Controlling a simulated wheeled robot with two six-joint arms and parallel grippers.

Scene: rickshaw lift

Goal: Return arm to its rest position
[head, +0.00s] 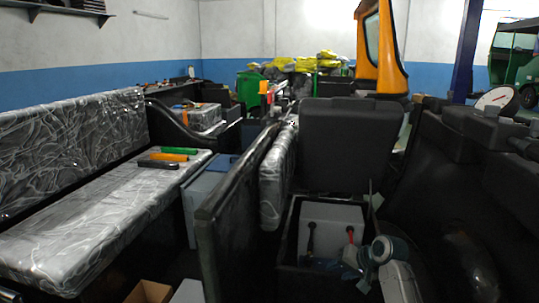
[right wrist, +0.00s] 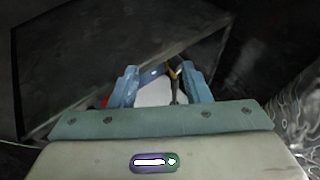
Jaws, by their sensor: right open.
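My right gripper (head: 352,258) is at the lower right of the head view, over the near right part of an open dark box (head: 287,250). A white block (head: 330,222) with a red and a black fitting on top sits in this box. In the right wrist view my right gripper (right wrist: 162,84) has its two blue fingers apart, with nothing held between them. A whitish surface and a dark and yellow strip show beyond the gap. I cannot tell how far the fingertips are from them. My left gripper is not in view.
A plastic-wrapped bench seat (head: 90,222) on the left carries several coloured-handled tools (head: 175,154). An upright dark panel (head: 228,225) stands left of the box. A black seat back (head: 350,140) rises behind it, and dark vehicle bodywork (head: 455,200) fills the right.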

